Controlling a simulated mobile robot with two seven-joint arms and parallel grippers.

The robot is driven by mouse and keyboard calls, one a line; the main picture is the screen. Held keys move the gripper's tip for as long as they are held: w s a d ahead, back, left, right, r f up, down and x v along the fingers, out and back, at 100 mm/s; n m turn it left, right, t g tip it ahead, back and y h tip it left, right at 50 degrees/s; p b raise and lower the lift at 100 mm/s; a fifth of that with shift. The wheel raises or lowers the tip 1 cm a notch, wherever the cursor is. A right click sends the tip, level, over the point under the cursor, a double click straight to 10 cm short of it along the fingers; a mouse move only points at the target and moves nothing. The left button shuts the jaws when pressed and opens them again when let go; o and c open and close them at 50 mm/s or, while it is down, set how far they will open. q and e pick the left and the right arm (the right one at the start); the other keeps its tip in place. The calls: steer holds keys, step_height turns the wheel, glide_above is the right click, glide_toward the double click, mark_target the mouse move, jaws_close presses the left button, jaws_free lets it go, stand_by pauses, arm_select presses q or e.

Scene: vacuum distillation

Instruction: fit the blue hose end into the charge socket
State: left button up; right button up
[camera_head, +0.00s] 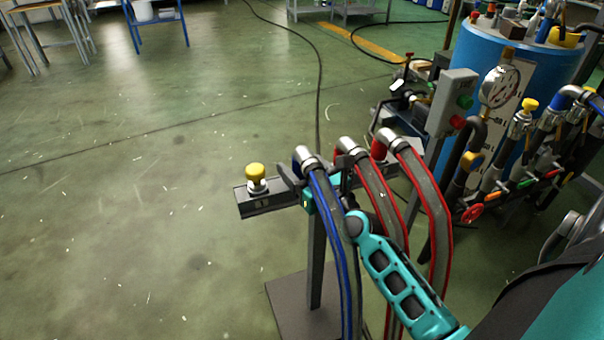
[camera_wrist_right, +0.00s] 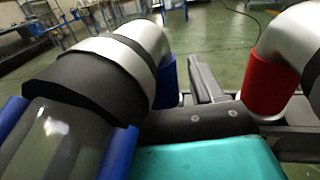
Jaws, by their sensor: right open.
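The blue hose (camera_head: 331,225) hangs from the stand's crossbar, its metal elbow end (camera_head: 306,157) at the top. In the right wrist view the elbow (camera_wrist_right: 145,42) ends in a blue collar (camera_wrist_right: 167,84) pointing down. My right gripper (camera_head: 318,180) is open at the upper part of the blue hose, close to the elbow; the hose partly hides it, and I cannot tell whether the fingers touch it. I cannot tell which fitting is the charge socket. My left gripper is not in view.
Two red-striped hoses (camera_head: 432,205) hang just right of the blue one. A yellow-capped fitting (camera_head: 256,179) sits on the crossbar's left end (camera_head: 249,207). A blue tank (camera_head: 500,60), a control box (camera_head: 454,100) and several valves stand at right.

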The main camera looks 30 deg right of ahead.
jaws_close()
stand_by(0.6)
